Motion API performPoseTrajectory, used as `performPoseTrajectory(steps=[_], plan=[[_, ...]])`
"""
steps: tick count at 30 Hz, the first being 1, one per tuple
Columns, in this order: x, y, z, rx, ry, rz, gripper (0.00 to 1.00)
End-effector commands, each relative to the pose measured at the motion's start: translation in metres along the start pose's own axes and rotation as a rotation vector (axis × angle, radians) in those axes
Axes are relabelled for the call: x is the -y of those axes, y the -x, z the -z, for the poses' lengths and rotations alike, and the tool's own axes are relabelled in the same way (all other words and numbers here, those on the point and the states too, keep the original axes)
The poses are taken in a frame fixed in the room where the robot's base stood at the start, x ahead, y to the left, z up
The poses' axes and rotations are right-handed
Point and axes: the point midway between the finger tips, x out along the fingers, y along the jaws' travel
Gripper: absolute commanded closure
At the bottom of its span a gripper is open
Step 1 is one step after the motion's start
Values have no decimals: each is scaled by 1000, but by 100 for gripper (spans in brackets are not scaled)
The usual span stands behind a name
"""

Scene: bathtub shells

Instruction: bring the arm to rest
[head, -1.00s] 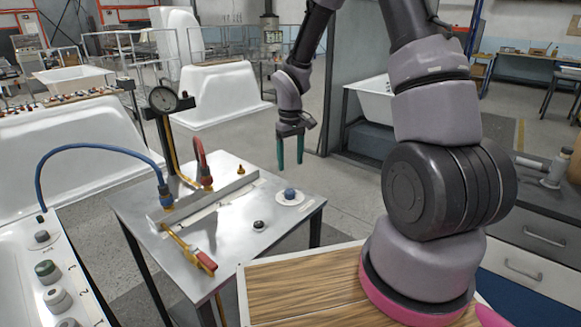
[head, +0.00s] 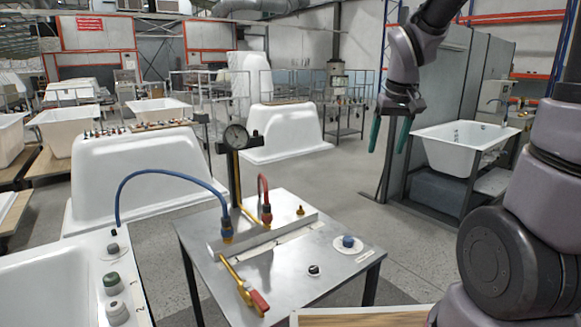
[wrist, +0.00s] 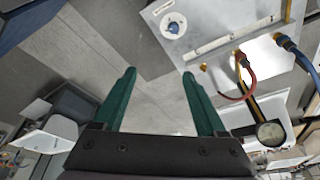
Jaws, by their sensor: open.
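My gripper (head: 389,134) hangs in the air at the upper right of the head view, beyond and to the right of the metal table. Its two green fingers are apart with nothing between them. In the wrist view, the open fingers of my gripper (wrist: 159,92) show bare grey floor between them, with the metal table off to the upper right. My arm (head: 410,60) is raised and touches nothing that I can see.
The metal table (head: 235,275) holds a gauge (head: 236,138), a blue hose (head: 165,172), a red hose (head: 264,187), a red-handled valve (head: 258,300) and a blue knob (head: 348,241). White tub shells (head: 130,165) stand behind. A tub (head: 455,150) on a stand is at right.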

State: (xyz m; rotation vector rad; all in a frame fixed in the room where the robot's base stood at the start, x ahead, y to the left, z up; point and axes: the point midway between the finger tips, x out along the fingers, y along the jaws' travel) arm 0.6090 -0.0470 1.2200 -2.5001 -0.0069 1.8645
Motion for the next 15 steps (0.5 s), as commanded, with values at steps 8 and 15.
performPoseTrajectory(steps=[8,15], plan=[[-10,82,-43,-149,-183,72,26],[-11,127,-84,-249,-309,165,26]])
